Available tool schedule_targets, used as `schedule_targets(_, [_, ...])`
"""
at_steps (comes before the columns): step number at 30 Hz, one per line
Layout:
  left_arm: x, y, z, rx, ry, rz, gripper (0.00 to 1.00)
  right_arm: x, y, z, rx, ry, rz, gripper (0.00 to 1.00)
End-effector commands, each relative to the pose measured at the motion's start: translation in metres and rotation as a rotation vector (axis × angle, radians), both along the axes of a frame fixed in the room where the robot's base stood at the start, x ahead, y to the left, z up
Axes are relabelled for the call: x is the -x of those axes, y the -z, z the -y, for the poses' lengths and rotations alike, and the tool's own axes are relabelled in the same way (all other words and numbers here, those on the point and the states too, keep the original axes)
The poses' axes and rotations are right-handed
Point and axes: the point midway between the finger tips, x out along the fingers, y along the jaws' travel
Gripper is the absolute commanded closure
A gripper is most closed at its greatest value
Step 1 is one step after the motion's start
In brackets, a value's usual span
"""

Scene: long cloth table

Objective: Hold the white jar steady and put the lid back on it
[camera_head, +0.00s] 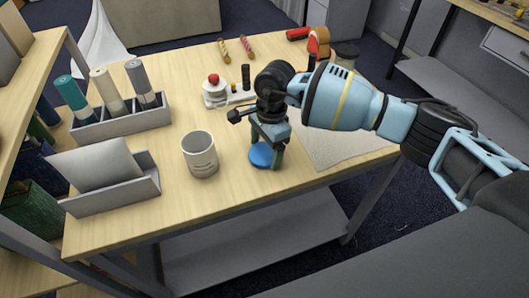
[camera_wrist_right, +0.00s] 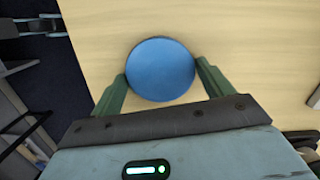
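The white jar (camera_head: 199,158) stands upright and open-topped near the middle of the table, with a dark marking on its front. The round blue lid (camera_head: 261,156) is to its right, apart from it; whether it rests on the table is hard to tell. My right gripper (camera_head: 265,148) points down at the lid. In the right wrist view the lid (camera_wrist_right: 161,69) lies between the tips of its widely spread green fingers (camera_wrist_right: 161,72). The tips are close to the lid's edges; I cannot tell whether they touch. My left gripper is in neither view.
A grey tray with rolls (camera_head: 122,121) and a grey holder with a pale cushion-like item (camera_head: 112,198) stand at the left. A white item with a red top (camera_head: 214,92) is behind the jar. The table front is clear.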

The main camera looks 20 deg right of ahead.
Motion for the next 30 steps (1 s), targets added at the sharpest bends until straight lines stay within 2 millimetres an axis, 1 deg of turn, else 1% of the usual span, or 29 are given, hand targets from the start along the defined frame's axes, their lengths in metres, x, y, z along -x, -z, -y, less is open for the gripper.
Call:
schedule_targets(1, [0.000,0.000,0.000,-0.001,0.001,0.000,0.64,0.000,0.000,0.000,0.000,0.000,0.000,0.28])
schedule_targets(5, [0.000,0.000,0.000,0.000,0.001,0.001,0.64,0.000,0.000,0.000,0.000,0.000,0.000,0.44])
schedule_targets(6, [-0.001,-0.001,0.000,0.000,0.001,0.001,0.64,0.000,0.000,0.000,0.000,0.000,0.000,0.45])
schedule_targets(17, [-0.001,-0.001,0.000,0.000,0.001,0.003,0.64,0.000,-0.003,0.000,0.000,0.000,0.001,0.45])
schedule_targets(23, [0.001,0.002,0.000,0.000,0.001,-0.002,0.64,-0.001,-0.020,0.000,-0.002,-0.002,0.003,0.45])
schedule_targets(26, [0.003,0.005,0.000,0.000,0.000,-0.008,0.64,-0.001,-0.035,0.000,-0.002,-0.002,0.003,0.45])
schedule_targets(30, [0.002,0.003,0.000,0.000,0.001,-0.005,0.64,0.023,-0.038,-0.010,0.000,-0.006,0.001,0.45])
